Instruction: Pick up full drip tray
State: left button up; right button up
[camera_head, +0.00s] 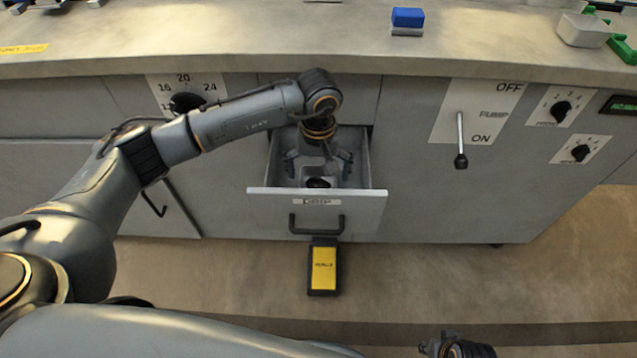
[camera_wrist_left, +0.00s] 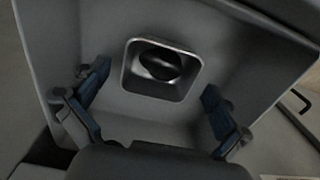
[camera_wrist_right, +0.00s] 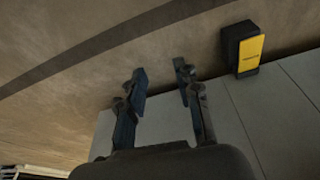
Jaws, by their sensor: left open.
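The drawer labelled DRIP (camera_head: 370,200) is pulled out from the grey cabinet front. Inside it sits the drip tray, a small square metal cup with dark, shiny contents, clearest in the left wrist view (camera_wrist_left: 133,75). My left gripper (camera_head: 318,170) reaches down into the drawer from above and hides much of its inside. In the left wrist view the open fingers (camera_wrist_left: 155,100) stand wide apart on either side of the tray, apart from it. My right gripper (camera_wrist_right: 160,80) is open and empty, low near the floor; it shows only partly at the bottom of the head view (camera_head: 455,345).
A yellow and black pedal box (camera_head: 323,268) stands on the floor below the drawer. A pump lever (camera_head: 460,140) and dials (camera_head: 562,112) are on the panel at right. The floor at right is clear.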

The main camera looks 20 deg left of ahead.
pick_arm(q)
jog(key=shift+f, duration=1.1)
jog(key=c, duration=0.7)
jog(key=shift+c, duration=0.5)
pick_arm(e)
jog(key=shift+s+r, duration=0.15)
jog(key=shift+r, duration=0.35)
pick_arm(q)
jog(key=shift+r, duration=0.2)
pick_arm(e)
jog(key=shift+w+r, duration=0.1)
jog(key=shift+w, duration=0.1)
